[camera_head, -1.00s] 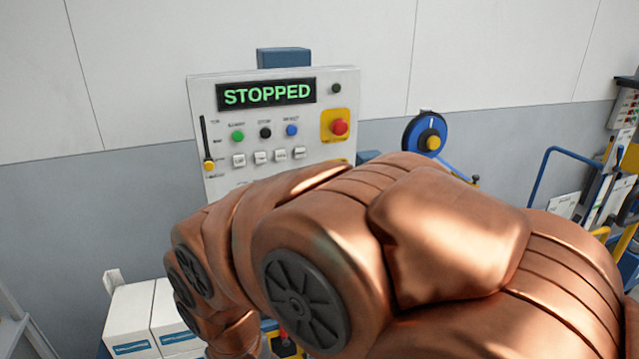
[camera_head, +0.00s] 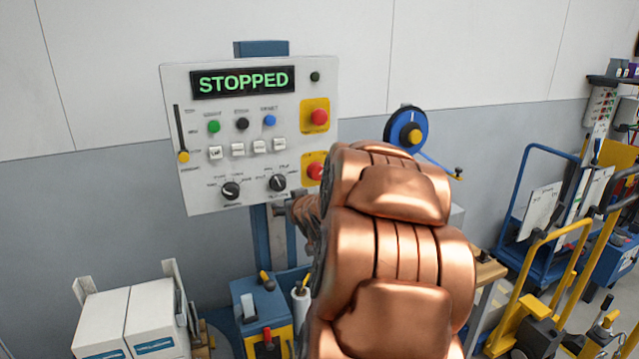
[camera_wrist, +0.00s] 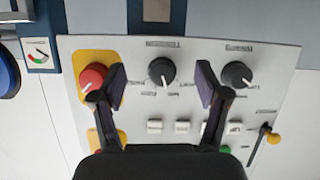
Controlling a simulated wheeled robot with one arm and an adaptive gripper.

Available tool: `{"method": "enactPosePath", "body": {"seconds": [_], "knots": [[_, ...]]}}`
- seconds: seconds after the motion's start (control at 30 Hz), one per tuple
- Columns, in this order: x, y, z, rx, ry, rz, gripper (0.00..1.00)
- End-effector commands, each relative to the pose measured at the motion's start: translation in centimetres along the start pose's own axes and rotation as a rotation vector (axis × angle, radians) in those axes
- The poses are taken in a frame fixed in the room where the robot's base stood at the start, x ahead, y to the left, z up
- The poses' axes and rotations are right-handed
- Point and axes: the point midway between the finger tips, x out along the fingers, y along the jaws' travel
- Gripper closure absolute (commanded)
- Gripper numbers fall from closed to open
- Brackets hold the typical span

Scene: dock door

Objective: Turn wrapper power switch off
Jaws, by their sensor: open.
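The wrapper control panel (camera_head: 205,165) is an upright white board with a lit green "STOPPED" display (camera_head: 243,82). Two black rotary knobs sit low on it: a left knob (camera_head: 231,190) and a right knob (camera_head: 278,182). Their small labels are unreadable, so I cannot tell which one is the power switch. In the wrist view the panel appears upside down. There my gripper (camera_wrist: 162,78) is open, its two dark fingers either side of the right knob (camera_wrist: 161,71), with visible gaps. The left knob (camera_wrist: 237,75) is outside the fingers. I cannot tell the remaining distance to the panel.
An upper red button (camera_head: 319,117), small white buttons (camera_head: 237,149) and a yellow-tipped slider (camera_head: 183,157) share the panel. White boxes (camera_head: 130,318) stand lower left; carts (camera_head: 545,270) stand right.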

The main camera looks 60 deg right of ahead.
Motion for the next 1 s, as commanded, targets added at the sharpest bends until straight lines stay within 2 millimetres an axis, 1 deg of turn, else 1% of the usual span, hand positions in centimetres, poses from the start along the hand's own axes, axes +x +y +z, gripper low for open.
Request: {"method": "enactPosePath", "body": {"seconds": [0.03,0.1,0.2,0.3,0.4,0.53,0.67,1.0], "knots": [[0.6,2.1,0.3,0.017,0.047,0.011,0.26],[0.7,4.4,-0.3,0.031,0.124,0.013,0.26],[0.6,7.2,-0.8,0.050,0.216,0.012,0.26],[0.1,9.3,-1.2,0.064,0.292,0.009,0.26],[-0.3,10.5,-1.6,0.070,0.342,0.005,0.26],[-0.6,11.2,-1.9,0.074,0.374,0.000,0.26],[0.0,11.3,-2.2,0.075,0.378,-0.002,0.26],[3.9,11.3,-3.8,0.074,0.375,-0.002,0.26]]}}
